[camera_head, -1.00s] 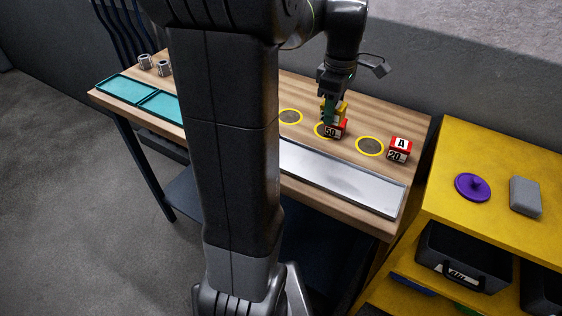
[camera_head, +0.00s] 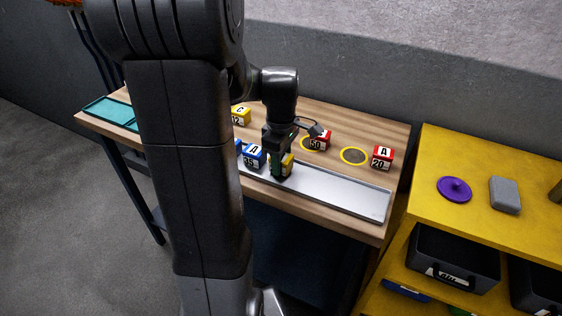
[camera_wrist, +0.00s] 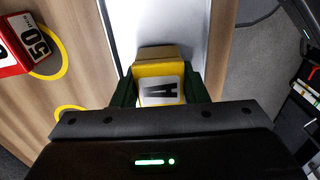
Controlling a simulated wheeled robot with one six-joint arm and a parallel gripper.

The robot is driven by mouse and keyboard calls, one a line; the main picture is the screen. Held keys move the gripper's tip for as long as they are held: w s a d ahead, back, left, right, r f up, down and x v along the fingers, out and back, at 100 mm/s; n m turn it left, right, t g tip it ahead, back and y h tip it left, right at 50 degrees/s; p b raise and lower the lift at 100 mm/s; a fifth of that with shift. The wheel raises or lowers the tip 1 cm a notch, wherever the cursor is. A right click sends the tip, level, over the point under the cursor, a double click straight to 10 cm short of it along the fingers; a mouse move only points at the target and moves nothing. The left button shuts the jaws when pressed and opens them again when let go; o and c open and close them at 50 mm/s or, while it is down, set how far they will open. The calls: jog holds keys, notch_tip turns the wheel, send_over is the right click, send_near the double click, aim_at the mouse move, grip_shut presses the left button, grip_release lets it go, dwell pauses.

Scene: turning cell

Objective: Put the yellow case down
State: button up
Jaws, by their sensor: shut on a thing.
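The yellow case (camera_head: 288,162) has a white label with an A on its face, seen in the wrist view (camera_wrist: 160,88). My gripper (camera_head: 281,168) is shut on it, with a green finger on each side in the wrist view (camera_wrist: 160,92). The case is over the left part of the long silver tray (camera_head: 340,196), which also shows beyond it in the wrist view (camera_wrist: 150,22). I cannot tell whether the case touches the tray. My gripper hides part of the case in the head view.
A blue case (camera_head: 255,155) stands close to the left of my gripper. A red case marked 50 (camera_head: 321,140) stands at a yellow ring; another ring (camera_head: 354,156) is empty. A red case marked 20 (camera_head: 383,158) is at the right. The tray's right part is clear.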

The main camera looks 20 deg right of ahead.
jog(key=shift+f, duration=0.2)
jog(key=shift+f, duration=0.2)
jog(key=o, duration=1.1)
jog(key=shift+r, duration=0.1)
notch_tip(320, 180, up, 12)
jog(key=shift+r+p, duration=0.1)
jog(key=shift+p, duration=0.35)
